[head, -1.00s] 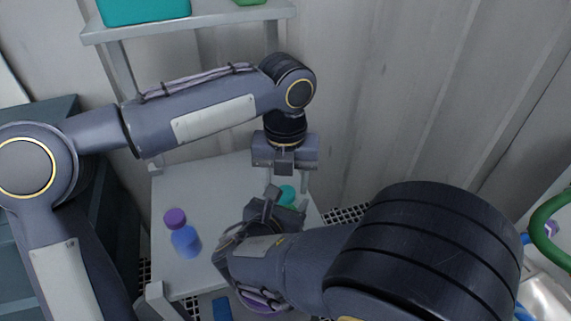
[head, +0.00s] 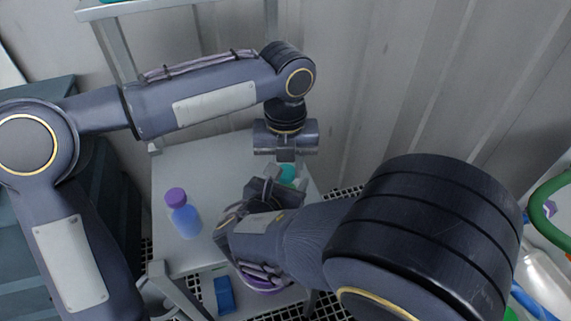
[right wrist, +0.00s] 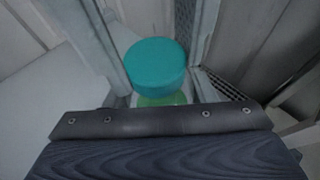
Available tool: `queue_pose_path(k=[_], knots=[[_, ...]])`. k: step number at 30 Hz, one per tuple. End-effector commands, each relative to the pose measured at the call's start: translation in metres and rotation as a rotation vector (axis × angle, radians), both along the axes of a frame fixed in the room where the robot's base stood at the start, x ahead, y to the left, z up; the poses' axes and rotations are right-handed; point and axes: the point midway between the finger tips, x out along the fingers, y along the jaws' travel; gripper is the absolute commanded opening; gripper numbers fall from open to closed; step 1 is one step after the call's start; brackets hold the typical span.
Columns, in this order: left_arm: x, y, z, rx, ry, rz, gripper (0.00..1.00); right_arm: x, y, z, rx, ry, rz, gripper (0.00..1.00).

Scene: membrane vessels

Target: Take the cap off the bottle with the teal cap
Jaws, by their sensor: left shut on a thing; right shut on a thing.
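The teal cap (head: 288,173) sits just below my left gripper in the head view. In the right wrist view the round teal cap (right wrist: 156,65) is large, with a bit of the green bottle (right wrist: 163,98) directly beneath it. I cannot tell whether cap and bottle are apart. My left gripper (head: 286,155) points down from above and is shut on the cap; its fingertips are mostly hidden. My right gripper (head: 268,187) reaches in from the front and is shut on the bottle, which it largely hides in the head view.
A bottle with a purple cap (head: 183,215) stands left on the grey table (head: 172,165). A corrugated wall (head: 400,90) closes the back. Green and blue tubes are far right.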

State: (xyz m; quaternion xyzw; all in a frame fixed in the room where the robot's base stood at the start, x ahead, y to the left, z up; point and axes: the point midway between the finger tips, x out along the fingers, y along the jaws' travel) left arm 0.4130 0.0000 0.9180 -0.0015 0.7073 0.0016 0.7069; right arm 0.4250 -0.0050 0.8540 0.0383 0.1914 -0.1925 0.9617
Motion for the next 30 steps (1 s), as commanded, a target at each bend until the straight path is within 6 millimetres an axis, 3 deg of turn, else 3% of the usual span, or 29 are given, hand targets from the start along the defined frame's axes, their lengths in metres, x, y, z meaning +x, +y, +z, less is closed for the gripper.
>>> queue_pose_path(k=[4, 12, 13, 18, 26, 30], knots=[[0.000, 0.000, 0.001, 0.000, -0.002, 0.180, 0.07, 0.000, 0.000, 0.000, 0.000, 0.000, 0.000, 0.00], [0.000, 0.000, 0.001, -0.001, 0.000, 0.209, 0.07, 0.000, 0.000, 0.000, 0.000, 0.000, 0.000, 0.00], [0.000, 0.000, 0.001, -0.001, 0.000, 0.209, 0.35, 0.000, 0.000, 0.000, 0.000, 0.000, 0.000, 0.00], [0.000, 0.000, 0.001, -0.001, 0.000, 0.208, 0.56, 0.000, 0.000, 0.000, 0.000, 0.000, 0.000, 0.00], [0.000, 0.000, 0.003, 0.001, 0.000, 0.208, 0.56, 0.000, -0.001, 0.000, -0.001, -0.001, -0.003, 0.00], [0.000, 0.000, 0.020, -0.001, -0.002, 0.207, 0.56, 0.000, -0.001, 0.000, -0.001, 0.001, -0.004, 0.00]])
